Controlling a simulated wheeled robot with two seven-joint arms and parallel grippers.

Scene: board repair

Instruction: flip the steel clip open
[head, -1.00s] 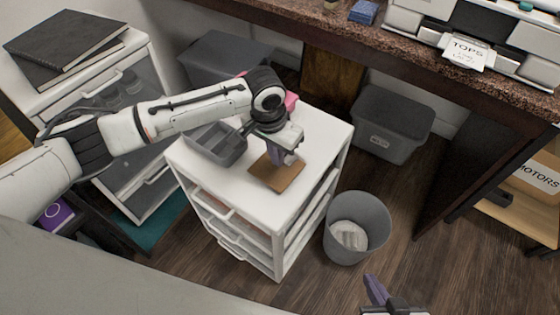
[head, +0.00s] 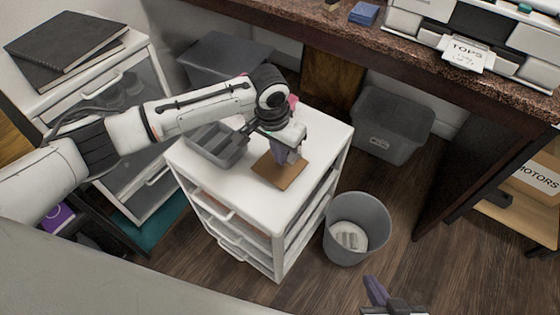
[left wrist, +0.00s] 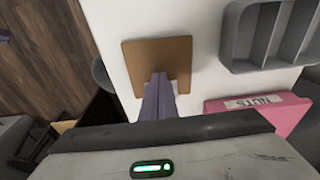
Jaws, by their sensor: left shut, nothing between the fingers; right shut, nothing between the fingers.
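A brown square board (head: 278,174) lies on the white top of a drawer unit (head: 318,128). It also shows in the left wrist view (left wrist: 182,58). I cannot make out a steel clip in either view; it may be hidden behind my fingers or too small to tell. My left gripper (head: 284,159) is shut and empty, its purple fingers pointing down over the board. In the left wrist view its fingertips (left wrist: 158,78) overlap the board's near edge; whether they touch it I cannot tell. My right gripper (head: 374,287) is shut and empty, low in the head view, away from the unit.
A grey divided tray (head: 222,152) and a pink box labelled NUTS (left wrist: 283,112) stand on the unit beside the board. A grey waste bin (head: 372,216) stands on the floor to the right. A dark-topped bench (head: 440,72) runs behind.

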